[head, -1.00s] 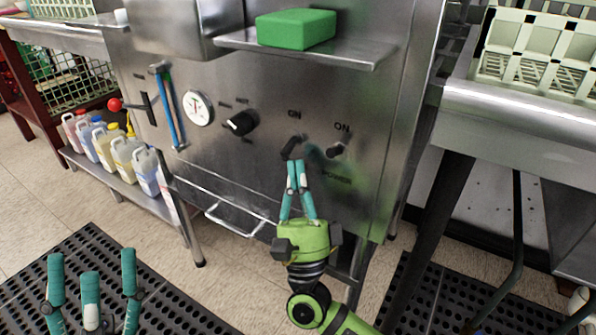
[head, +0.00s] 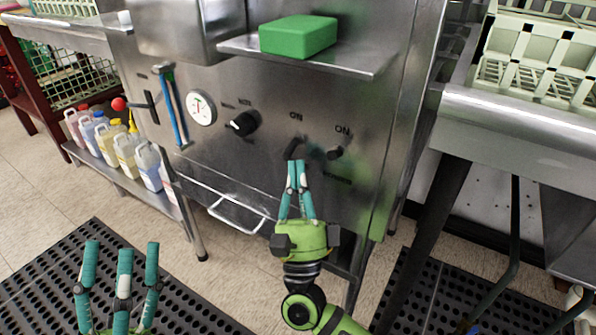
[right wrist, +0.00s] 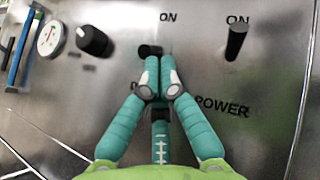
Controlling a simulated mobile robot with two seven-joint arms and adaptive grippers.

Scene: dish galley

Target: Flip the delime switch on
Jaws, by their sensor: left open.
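The delime switch is a black toggle (head: 293,148) under the left ON label on the steel front panel. In the right wrist view the toggle (right wrist: 150,50) shows just beyond my fingertips; the word under it is mostly hidden, with only a D showing. My right gripper (head: 297,164) has its fingers together, tips just below and very close to the toggle; I cannot tell if they touch. In the right wrist view the gripper (right wrist: 161,62) holds nothing visible. My left gripper (head: 121,250) is open and empty, low at the left, over the floor mat.
A second black toggle (head: 335,153), labelled POWER, sits just to the right. A shelf (head: 355,63) with a green block (head: 298,36) juts out above. A handle (head: 238,214) protrudes below.

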